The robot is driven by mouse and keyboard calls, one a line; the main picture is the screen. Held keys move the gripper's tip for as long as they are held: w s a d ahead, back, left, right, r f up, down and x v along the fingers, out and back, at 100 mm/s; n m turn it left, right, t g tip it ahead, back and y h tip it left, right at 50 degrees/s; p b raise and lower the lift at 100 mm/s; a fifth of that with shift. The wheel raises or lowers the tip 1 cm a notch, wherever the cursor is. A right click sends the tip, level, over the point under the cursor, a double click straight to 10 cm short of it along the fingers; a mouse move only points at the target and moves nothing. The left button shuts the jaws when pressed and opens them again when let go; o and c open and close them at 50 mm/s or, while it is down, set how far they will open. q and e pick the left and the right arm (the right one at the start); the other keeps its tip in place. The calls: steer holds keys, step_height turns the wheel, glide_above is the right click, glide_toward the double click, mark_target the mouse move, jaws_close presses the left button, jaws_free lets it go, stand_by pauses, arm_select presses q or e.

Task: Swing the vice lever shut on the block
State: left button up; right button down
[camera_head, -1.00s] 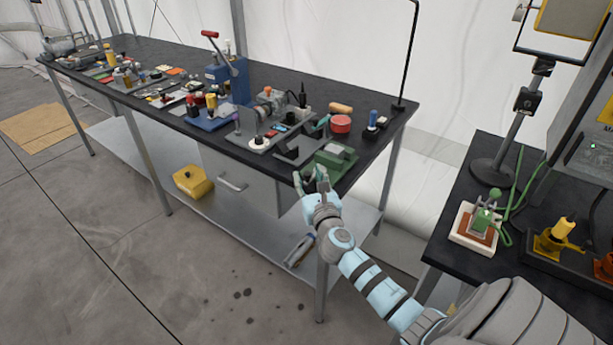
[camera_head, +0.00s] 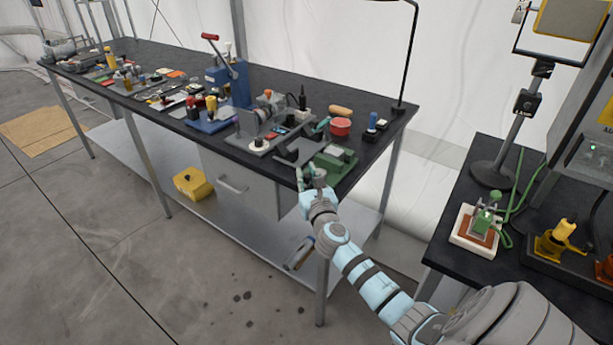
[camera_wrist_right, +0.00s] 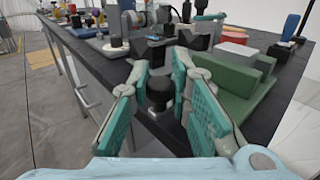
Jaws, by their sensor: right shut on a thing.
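The green vice (camera_head: 336,158) sits at the near right corner of the dark bench. It fills the right of the right wrist view (camera_wrist_right: 222,90). A grey block (camera_wrist_right: 238,52) rests in it. A dark round knob (camera_wrist_right: 159,90), which looks like the end of the vice lever, stands in front of the vice at the bench's front edge. My right gripper (camera_head: 313,176) is shut on this knob, with its teal finger pads on both sides of it in the right wrist view (camera_wrist_right: 166,100). The rest of the lever is mostly hidden. My left gripper is out of view.
Dark V-shaped blocks (camera_wrist_right: 196,44) stand just behind the knob. A red tin (camera_head: 340,126) and a grey fixture (camera_head: 262,142) stand farther back. A thin black lamp post (camera_head: 405,60) rises at the bench's right end. A second table (camera_head: 455,262) stands right, across a gap.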

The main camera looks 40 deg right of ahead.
steer(key=shift+w+m+g+h, duration=0.1)
steer(key=shift+m+g+h, duration=0.2)
steer(key=shift+m+h, duration=0.15)
steer(key=c, duration=1.4)
jaws_free()
steer(key=shift+c, duration=0.2)
steer(key=shift+a, duration=0.1)
steer(key=v, duration=1.2)
steer(key=shift+f, duration=0.1)
